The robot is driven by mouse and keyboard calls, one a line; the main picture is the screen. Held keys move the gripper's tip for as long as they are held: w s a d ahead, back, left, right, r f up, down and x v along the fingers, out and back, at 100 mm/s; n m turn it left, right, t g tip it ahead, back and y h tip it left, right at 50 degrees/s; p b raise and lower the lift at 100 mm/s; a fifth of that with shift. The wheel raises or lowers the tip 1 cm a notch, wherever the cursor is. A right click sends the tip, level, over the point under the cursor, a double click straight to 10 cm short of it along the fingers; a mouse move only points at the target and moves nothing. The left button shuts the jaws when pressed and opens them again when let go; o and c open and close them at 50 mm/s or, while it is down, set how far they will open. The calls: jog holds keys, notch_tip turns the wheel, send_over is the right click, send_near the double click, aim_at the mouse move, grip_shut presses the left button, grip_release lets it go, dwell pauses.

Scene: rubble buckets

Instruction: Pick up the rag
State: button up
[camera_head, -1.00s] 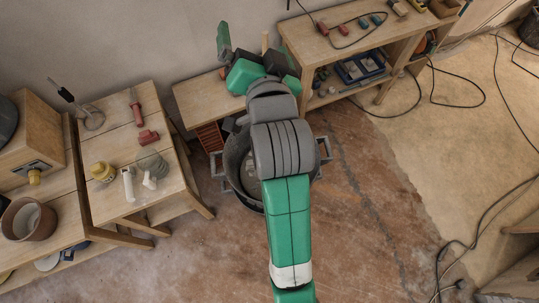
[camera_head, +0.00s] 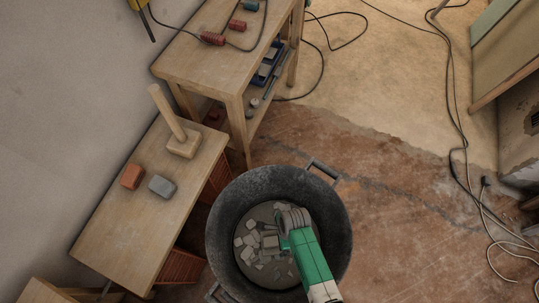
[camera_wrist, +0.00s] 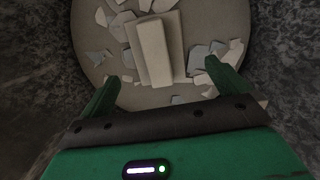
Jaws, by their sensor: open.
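I cannot make out a rag for certain in either view. My gripper (camera_wrist: 164,82) is open and reaches down into a dark round bucket (camera_head: 226,205). In the wrist view its two green fingers stand apart, with a pale oblong block (camera_wrist: 154,52) ahead between them. The block lies on a flat, pale squarish piece (camera_wrist: 175,30) on the bucket floor. Nothing is held. In the head view my arm's wrist covers the right part of the bucket's inside, and the fingertips are hidden.
Broken pale and grey rubble (camera_head: 247,240) lies around the bucket floor. The bucket's dark walls (camera_wrist: 35,70) close in on both sides. A low bench (camera_head: 110,235) at left holds a wooden mallet (camera_head: 183,142), a red block (camera_head: 131,176) and a grey block (camera_head: 161,186).

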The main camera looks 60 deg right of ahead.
notch_tip(320, 180, down, 2)
jog(key=shift+s+a+f+b, duration=0.1)
jog(key=shift+f+b, duration=0.1)
jog(key=shift+b, duration=0.5)
jog(key=f+b, duration=0.2)
jog(key=f, duration=0.1)
jog(key=a+f+b, duration=0.1)
jog(key=f+b, duration=0.1)
jog(key=shift+w+f, duration=0.15)
jog(key=shift+w, duration=0.1)
jog(key=shift+w+d+r, duration=0.1)
jog(key=shift+r, duration=0.1)
jog(key=c, duration=0.9)
notch_tip(320, 180, up, 10)
jog(key=p, duration=0.6)
jog(key=shift+p, duration=0.35)
